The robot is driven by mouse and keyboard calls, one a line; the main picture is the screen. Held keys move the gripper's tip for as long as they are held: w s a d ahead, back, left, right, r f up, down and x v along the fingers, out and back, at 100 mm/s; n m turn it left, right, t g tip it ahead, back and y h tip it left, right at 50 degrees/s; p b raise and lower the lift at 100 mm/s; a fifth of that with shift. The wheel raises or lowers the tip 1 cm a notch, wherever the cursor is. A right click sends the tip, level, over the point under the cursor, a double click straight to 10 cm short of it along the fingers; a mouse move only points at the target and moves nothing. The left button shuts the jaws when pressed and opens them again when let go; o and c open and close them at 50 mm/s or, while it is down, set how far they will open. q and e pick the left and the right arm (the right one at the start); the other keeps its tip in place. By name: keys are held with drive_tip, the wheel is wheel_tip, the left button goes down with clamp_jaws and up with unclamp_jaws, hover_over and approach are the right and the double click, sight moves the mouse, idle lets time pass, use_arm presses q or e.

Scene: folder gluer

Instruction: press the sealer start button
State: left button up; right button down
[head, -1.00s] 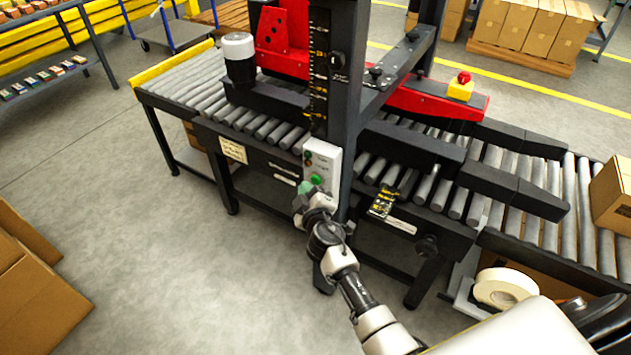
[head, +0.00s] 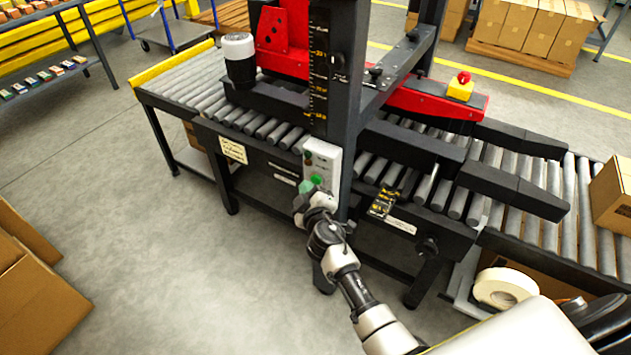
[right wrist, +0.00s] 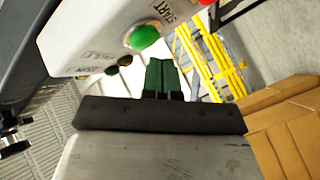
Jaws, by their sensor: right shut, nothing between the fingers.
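The sealer's control box (head: 322,163) is a light box on the dark machine post, with the green start button (head: 317,180) low on its face. In the right wrist view the green button (right wrist: 144,37) sits beside the word START. My right gripper (head: 305,188) is just below and left of the button in the head view. In the right wrist view its green fingers (right wrist: 160,76) are together and empty, close to the button with a small gap showing in the picture. Whether they touch the button cannot be told. My left gripper is not in view.
The roller conveyor (head: 180,90) runs through the sealer, with a red emergency stop on a yellow box (head: 461,87) on its far side. A carton (head: 612,190) stands on the rollers at right. Cardboard boxes (head: 40,290) lie at lower left. The floor between is clear.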

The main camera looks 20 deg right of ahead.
drive_tip(key=shift+w+d, duration=0.2)
drive_tip(key=shift+d, duration=0.1)
drive_tip(key=shift+w+d, duration=0.2)
idle(0.6)
drive_tip(key=shift+s+a, duration=0.5)
drive_tip(key=shift+a, duration=0.05)
drive_tip(key=shift+a, duration=0.1)
drive_tip(key=s+a+b, duration=0.1)
drive_tip(key=s+a, duration=0.2)
drive_tip(key=a, duration=0.1)
drive_tip(key=shift+s+a+b, duration=0.3)
drive_tip(key=shift+s+b, duration=0.05)
idle(0.8)
